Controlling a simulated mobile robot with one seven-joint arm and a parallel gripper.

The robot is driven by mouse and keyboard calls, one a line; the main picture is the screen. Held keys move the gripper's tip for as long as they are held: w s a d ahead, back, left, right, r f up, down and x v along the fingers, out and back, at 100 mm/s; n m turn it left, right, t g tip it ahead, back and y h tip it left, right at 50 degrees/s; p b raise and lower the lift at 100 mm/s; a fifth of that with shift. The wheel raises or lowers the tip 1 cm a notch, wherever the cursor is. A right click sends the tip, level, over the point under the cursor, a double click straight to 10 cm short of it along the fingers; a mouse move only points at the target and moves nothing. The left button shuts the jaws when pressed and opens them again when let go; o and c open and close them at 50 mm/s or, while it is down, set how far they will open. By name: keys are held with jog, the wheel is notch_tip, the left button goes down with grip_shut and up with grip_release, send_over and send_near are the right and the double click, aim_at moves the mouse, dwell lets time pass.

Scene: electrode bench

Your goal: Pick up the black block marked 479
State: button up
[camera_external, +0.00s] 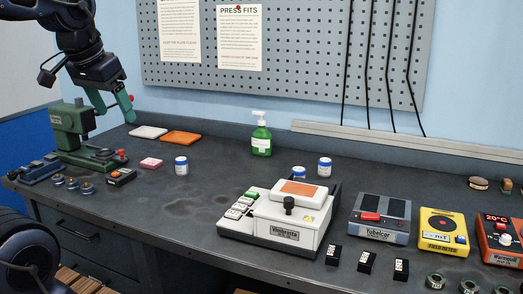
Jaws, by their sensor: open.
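Three small black blocks with white labels stand in a row at the bench's front, right of centre: a left one (333,255), a middle one (366,263) and a right one (401,271). Their labels are too small to read, so I cannot tell which is marked 479. My gripper (116,112) is at the upper left, above the bench near the green press. Its teal fingers are apart with nothing visible between them. It is far to the left of the black blocks.
The white Vibulrette device (285,222) stands left of the blocks. Behind them are the blue-grey Tubelcor box (380,217) and a yellow meter (443,233). Metal rings (435,280) lie to their right. The green press (72,125) stands near my gripper. Mid-bench is mostly clear.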

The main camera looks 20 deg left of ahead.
jog(key=w+d+f+m, duration=0.1)
jog(key=w+d+m, duration=0.4)
jog(key=w+d, duration=0.7)
jog(key=m+g+h, duration=0.3)
jog(key=m+g, duration=0.1)
jog(key=m, duration=0.7)
send_over(402, 265)
jog(key=a, duration=0.2)
jog(key=f, duration=1.6)
jog(key=s+f, duration=0.1)
jog(key=f, duration=0.8)
jog(key=shift+w+x, duration=0.15)
jog(key=shift+x, duration=1.25)
jog(key=shift+w+x, duration=0.15)
jog(key=shift+x, duration=1.25)
jog(key=shift+r, duration=0.1)
jog(key=shift+c, duration=0.4)
jog(key=c, duration=1.2)
